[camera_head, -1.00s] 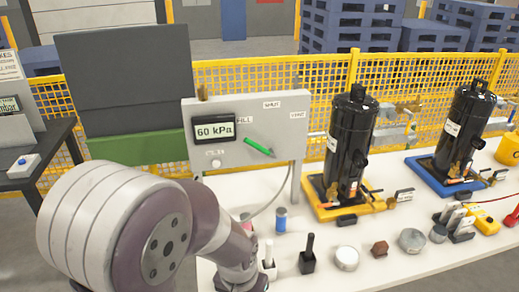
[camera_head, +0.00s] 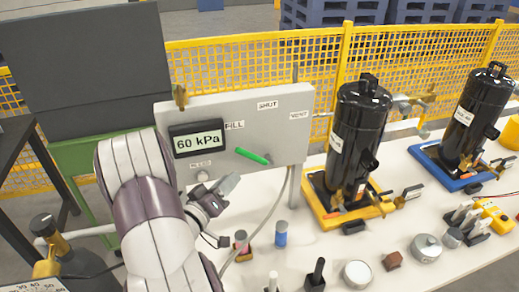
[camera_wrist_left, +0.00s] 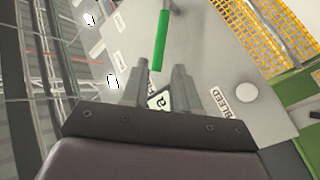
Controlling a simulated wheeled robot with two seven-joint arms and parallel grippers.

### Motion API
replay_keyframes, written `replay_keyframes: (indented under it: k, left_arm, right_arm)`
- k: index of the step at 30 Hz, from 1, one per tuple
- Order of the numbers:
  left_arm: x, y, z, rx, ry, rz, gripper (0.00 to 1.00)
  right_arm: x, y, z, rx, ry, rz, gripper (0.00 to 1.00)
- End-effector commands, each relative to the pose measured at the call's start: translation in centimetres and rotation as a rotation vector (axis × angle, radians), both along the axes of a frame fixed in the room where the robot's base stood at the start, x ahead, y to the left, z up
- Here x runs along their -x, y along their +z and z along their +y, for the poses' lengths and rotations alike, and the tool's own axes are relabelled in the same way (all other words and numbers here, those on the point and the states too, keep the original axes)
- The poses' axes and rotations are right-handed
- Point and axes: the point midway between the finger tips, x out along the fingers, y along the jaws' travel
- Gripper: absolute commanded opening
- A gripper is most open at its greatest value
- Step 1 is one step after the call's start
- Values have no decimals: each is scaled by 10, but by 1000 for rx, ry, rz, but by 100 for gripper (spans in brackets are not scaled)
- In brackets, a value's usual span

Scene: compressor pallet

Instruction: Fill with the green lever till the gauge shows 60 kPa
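The green lever (camera_head: 253,156) is on the grey panel (camera_head: 290,150), its free end pointing left, below the FILL label (camera_head: 235,125). The SHUT label (camera_head: 268,105) and VENT label (camera_head: 299,115) are higher and to the right. The gauge (camera_head: 198,140) reads 60 kPa. My left gripper (camera_head: 230,184) is below and left of the lever, apart from it in the head view. In the left wrist view my left gripper (camera_wrist_left: 160,77) has its fingers spread and empty, and the lever (camera_wrist_left: 160,42) lies beyond the fingertips. My right gripper is out of view.
Black compressor tanks (camera_head: 357,140) stand on yellow and blue trays to the right. A red can and a blue can (camera_head: 281,235) stand below the panel, with several small parts to their right. A hose hangs under the panel. Yellow mesh fence (camera_head: 230,70) runs behind.

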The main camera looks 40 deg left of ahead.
Motion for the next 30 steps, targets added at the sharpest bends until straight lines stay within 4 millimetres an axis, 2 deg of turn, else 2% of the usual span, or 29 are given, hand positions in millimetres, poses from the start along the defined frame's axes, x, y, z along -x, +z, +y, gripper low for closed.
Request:
replay_keyframes:
  k: [9, 15, 21, 29, 30]
  left_arm:
    - [-72, 1, 4, 1, -4, 6, 29]
    - [-105, 1, 8, 0, 0, 5, 29]
    - [-120, -1, 10, 2, 2, 7, 29]
    - [-122, -1, 10, 1, 3, 6, 29]
    - [-122, -1, 10, 1, 3, 6, 26]
  right_arm:
    - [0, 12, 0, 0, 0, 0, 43]
    - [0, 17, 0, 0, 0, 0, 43]
    - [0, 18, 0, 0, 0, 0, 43]
    - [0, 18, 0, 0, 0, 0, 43]
    - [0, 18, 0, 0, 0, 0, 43]
